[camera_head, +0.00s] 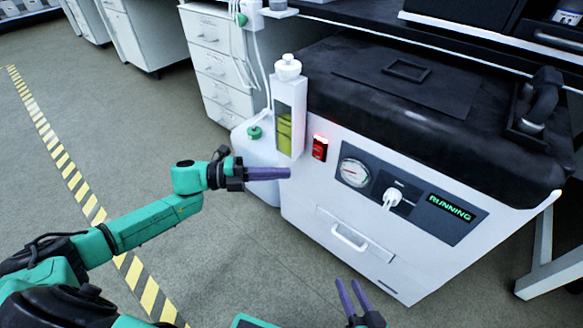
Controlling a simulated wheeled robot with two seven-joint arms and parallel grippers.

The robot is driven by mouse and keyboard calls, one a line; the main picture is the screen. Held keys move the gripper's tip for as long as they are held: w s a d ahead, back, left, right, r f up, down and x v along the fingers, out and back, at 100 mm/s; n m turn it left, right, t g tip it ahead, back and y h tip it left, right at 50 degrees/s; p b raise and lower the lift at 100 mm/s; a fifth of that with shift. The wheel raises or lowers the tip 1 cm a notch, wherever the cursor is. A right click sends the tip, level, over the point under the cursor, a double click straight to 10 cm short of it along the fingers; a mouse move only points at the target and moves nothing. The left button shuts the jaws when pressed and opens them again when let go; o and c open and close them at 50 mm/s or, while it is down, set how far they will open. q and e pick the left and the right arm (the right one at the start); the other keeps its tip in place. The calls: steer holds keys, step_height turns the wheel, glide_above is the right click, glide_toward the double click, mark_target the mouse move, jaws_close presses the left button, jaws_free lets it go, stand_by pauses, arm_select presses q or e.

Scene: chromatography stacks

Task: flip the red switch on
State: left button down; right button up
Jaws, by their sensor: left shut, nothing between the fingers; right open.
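The red switch (320,148) sits on the upper left of the white machine's front panel, and its upper part glows bright red. I cannot tell its position for certain, but a display (451,207) on the same panel reads RUNNING in green. My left gripper (289,173) is shut and empty, its purple fingers pointing right. Its tips are a little left of and below the switch in the picture; whether they touch the machine I cannot tell. My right gripper (353,296) is open and empty at the bottom of the picture, below the machine's front.
The white machine (320,190) has a black lid, a round gauge (354,172), a white knob (392,197) and a front handle (349,238). A clear-fronted container with yellow-green liquid (284,128) stands left of the switch. A white jug is behind my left gripper. The floor at left is clear.

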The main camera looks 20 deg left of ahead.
arm_select(q)
steer(key=p+v, duration=0.1)
steer(key=v, duration=0.5)
steer(key=shift+a+f, duration=0.2)
steer(key=shift+f, duration=0.25)
